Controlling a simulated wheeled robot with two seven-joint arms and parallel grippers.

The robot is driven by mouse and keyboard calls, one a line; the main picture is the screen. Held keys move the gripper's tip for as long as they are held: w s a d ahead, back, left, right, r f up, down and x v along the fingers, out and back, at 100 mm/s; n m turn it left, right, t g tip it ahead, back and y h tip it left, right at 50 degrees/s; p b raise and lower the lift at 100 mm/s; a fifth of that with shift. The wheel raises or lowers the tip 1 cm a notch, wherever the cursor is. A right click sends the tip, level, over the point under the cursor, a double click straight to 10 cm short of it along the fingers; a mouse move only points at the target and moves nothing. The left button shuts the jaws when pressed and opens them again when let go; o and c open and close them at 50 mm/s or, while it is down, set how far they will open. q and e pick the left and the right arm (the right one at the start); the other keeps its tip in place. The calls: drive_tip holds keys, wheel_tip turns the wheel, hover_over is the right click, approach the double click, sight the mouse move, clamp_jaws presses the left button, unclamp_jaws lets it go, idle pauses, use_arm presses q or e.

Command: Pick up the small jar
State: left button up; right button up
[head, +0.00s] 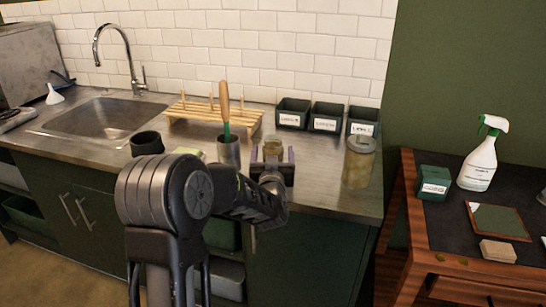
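The small jar (272,146) is a glass jar with a yellowish look, near the middle of the steel counter. My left gripper (272,160) reaches over the counter with its purple-edged fingers spread, one on each side of the jar. The fingers look wider apart than the jar, so the gripper appears open around it. The gripper's body hides the jar's lower part. A larger lidded jar (359,165) with pale yellow contents stands to the right. My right gripper is out of view.
A metal cup (229,152) holding a wooden-handled tool (225,105) stands just left of the gripper. Behind are a wooden rack (200,113) and dark labelled bins (327,117). A black cup (147,143) stands near the sink (105,118). Bare counter lies between gripper and larger jar.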

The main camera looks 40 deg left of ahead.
use_arm(q)
drive_tip(key=c, duration=1.6)
drive_tip(key=shift+r, duration=0.15)
wheel_tip(320, 180, up, 10)
drive_tip(key=shift+f+p, duration=0.1)
drive_tip(key=shift+p, duration=0.3)
wheel_tip(320, 180, up, 4)
drive_tip(key=p, duration=0.3)
idle(0.4)
